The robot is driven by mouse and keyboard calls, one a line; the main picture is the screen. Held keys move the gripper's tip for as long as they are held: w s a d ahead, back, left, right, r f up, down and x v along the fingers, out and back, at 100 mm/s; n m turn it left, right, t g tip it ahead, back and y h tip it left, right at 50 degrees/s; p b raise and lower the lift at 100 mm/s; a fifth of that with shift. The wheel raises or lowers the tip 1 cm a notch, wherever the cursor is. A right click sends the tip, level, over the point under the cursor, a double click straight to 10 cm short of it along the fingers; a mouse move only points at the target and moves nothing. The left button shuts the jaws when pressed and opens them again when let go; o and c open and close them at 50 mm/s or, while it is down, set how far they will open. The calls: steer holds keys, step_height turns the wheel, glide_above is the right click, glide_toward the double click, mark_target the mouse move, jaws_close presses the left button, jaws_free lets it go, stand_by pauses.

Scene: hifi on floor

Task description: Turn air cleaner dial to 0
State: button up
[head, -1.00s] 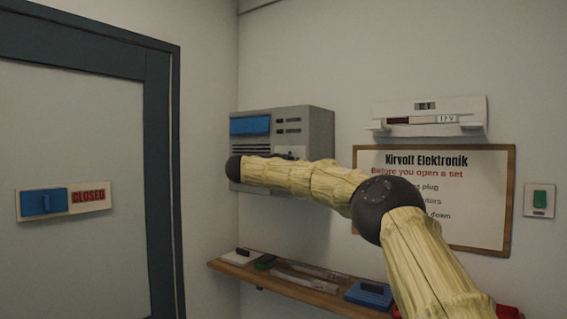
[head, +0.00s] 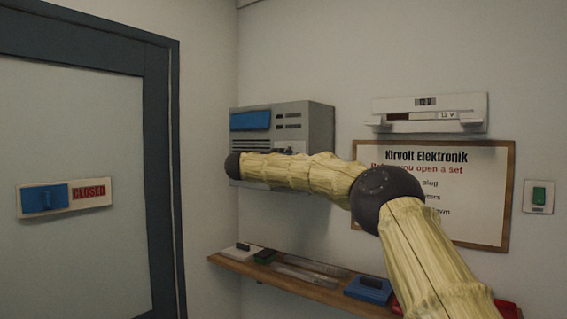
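The air cleaner is most likely the grey wall box (head: 318,135) with a blue panel (head: 250,121) and dark slots on its front, in the middle of the head view. My arm reaches across in front of its lower part and hides much of that area. I cannot see a dial or its setting. My gripper is not visible; the arm's far visible end is a dark rounded joint in front of the box's lower left. Whether anything touches the box cannot be told.
A wooden shelf (head: 225,263) below holds a white block, clear tubes (head: 305,272) and a blue box (head: 368,289). A framed sign (head: 405,160), a white wall unit (head: 430,112) and a green switch (head: 539,196) are at right. A door with a closed sign (head: 88,194) is at left.

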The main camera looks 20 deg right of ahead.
steer(key=shift+r, duration=0.15)
steer(key=v, duration=1.2)
